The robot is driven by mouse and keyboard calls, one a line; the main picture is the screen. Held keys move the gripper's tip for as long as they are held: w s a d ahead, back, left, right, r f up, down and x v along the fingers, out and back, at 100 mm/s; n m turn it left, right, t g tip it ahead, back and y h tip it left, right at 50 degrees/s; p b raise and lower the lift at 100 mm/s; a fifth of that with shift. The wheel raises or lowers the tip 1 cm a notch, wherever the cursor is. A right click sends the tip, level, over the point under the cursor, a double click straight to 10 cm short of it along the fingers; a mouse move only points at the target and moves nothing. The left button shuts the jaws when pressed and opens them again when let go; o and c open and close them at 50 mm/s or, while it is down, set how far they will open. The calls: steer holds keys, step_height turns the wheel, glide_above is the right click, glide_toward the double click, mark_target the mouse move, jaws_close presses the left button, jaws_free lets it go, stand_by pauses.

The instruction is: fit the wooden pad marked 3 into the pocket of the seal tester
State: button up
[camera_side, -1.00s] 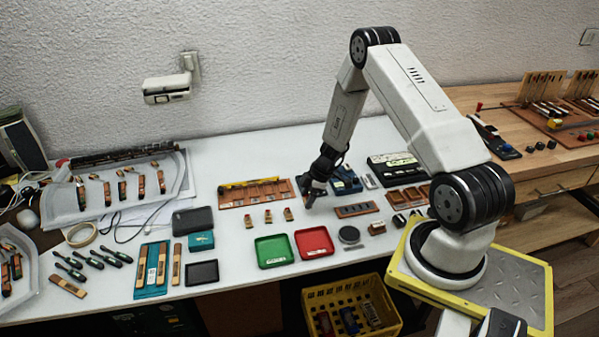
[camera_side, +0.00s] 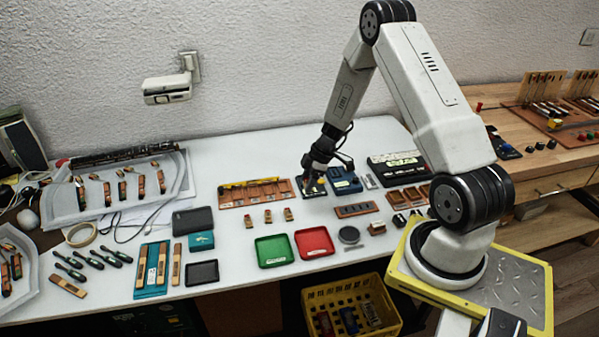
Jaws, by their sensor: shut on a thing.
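My gripper (camera_side: 312,179) is pointed down just left of a blue device (camera_side: 344,180), over a small dark plate (camera_side: 314,190) with a pale or yellowish spot. The plate and blue device look like the seal tester; the pocket is too small to make out and partly covered by my gripper. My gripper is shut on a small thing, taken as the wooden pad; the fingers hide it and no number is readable. Whether it touches the plate cannot be told.
Three small wooden blocks (camera_side: 268,216) stand in front of a wooden rack (camera_side: 255,193) with a yellow bar. A green tray (camera_side: 273,251) and a red tray (camera_side: 314,242) lie nearer the front edge. A slotted wooden strip (camera_side: 356,210) lies right of my gripper.

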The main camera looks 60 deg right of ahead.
steer(key=shift+d, duration=0.1)
steer(key=shift+w+d, duration=0.25)
steer(key=shift+d, duration=0.2)
steer(key=w+d, duration=0.2)
steer(key=d, duration=0.7)
glide_above(331, 173)
steer(key=d, duration=0.2)
steer(key=shift+s+a+f+n, duration=0.15)
steer(key=shift+s+f+n, duration=0.15)
steer(key=shift+s+f, duration=0.05)
steer(key=shift+f, duration=0.25)
steer(key=shift+f, duration=2.55)
steer(key=shift+f, duration=0.35)
stand_by(0.5)
